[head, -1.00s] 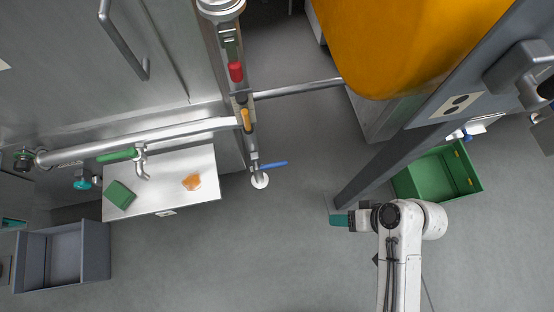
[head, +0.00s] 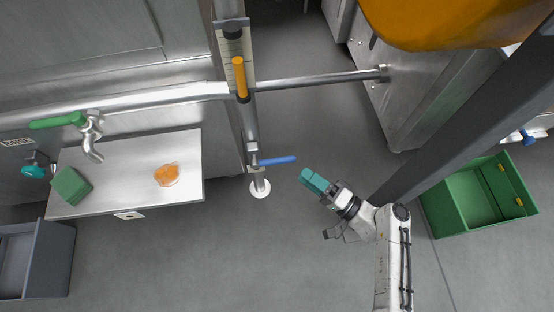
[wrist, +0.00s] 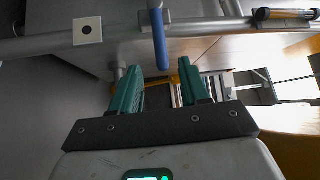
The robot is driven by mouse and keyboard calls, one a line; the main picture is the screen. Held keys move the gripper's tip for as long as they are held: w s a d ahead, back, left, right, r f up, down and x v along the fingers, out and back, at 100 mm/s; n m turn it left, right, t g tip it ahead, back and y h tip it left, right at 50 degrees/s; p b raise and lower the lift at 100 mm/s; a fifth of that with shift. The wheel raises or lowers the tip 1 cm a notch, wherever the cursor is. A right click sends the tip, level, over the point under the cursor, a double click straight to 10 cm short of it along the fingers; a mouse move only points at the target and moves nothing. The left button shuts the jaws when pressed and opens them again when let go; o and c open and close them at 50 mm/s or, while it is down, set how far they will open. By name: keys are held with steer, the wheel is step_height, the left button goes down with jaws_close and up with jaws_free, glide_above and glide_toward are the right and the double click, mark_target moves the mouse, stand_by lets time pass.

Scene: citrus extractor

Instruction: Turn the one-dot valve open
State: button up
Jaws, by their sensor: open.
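The blue valve handle (head: 277,160) sticks out to the right from the upright pipe, across its line. In the wrist view the blue handle (wrist: 159,40) hangs down from the pipe just beyond my fingers. A white plate with one black dot (wrist: 88,31) sits on the same pipe, left of the handle. My gripper (head: 306,177) is right of and slightly below the handle's free end, apart from it. In the wrist view its teal fingers (wrist: 160,82) are spread with nothing between them, and the handle's tip lies ahead of the gap.
A horizontal pipe (head: 320,80) runs right from there. A green-handled tap (head: 60,121) is over the steel table (head: 120,190). A dark post (head: 440,130) and a green crate (head: 440,210) stand right. Floor near the gripper is clear.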

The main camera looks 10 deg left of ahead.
mark_target(273, 161)
steer(key=b+x, duration=0.2)
steer(key=x, duration=0.8)
steer(key=shift+w+a, duration=0.2)
steer(key=shift+a, duration=0.15)
jaws_close()
